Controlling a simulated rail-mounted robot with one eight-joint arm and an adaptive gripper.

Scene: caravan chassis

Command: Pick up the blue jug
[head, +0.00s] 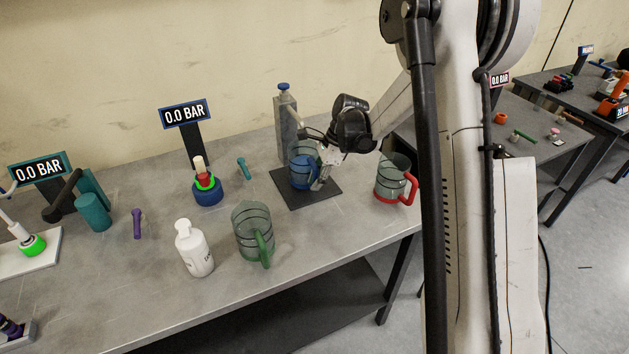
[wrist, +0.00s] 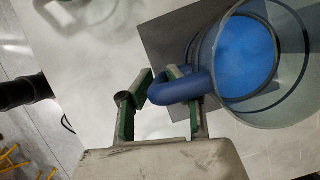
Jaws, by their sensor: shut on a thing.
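The blue jug (head: 303,173) is clear with a blue base and stands upright over the black square mat (head: 323,198), below the grey dispenser. In the wrist view, its blue handle (wrist: 184,88) points left from the clear jug body (wrist: 268,60). My gripper (head: 322,176) is at the jug's right side in the head view. In the wrist view, my gripper (wrist: 160,82) has its green-padded fingers on either side of the handle and is shut on it. My gripper partly hides the jug in the head view.
A red-handled jug (head: 391,180) stands close on the right near the table edge. A green-handled jug (head: 253,232) and a white bottle (head: 194,250) stand at the front. The tall grey dispenser (head: 287,128) rises behind the mat. Bare tabletop lies between the mat and green-handled jug.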

